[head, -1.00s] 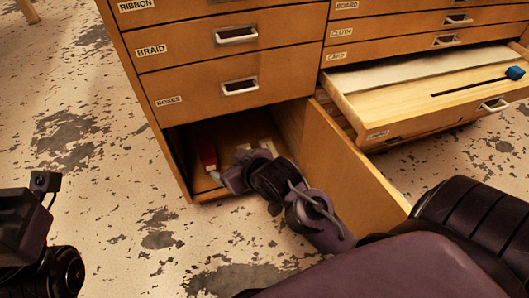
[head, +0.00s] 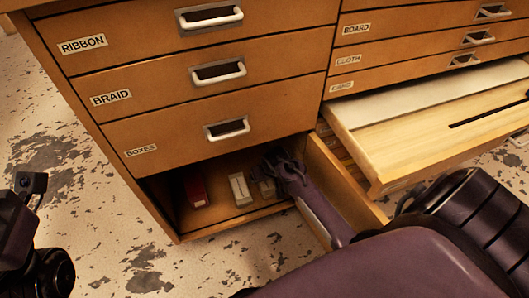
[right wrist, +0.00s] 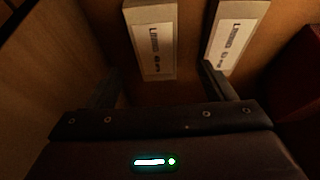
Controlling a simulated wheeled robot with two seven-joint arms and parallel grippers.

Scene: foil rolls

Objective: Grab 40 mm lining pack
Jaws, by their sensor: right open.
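Two pale packs lie in the open bottom compartment of the cabinet, one in the middle (head: 240,190) and one further right (head: 266,188), partly behind my right gripper (head: 283,170). In the right wrist view both carry white labels that start like "Lining"; their numbers are too blurred to read. One pack (right wrist: 150,45) lies ahead, between the lines of my open right fingers (right wrist: 160,82). The other pack (right wrist: 235,38) is beyond the right-hand finger. Nothing is between the fingertips. Of my left arm only dark parts show at the left edge of the head view.
A dark red box (head: 195,187) stands left of the packs; a red surface also shows in the right wrist view (right wrist: 306,80). The wooden panel (head: 345,190) bounds the compartment's right side, close to my forearm. A drawer (head: 430,135) stands open at right.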

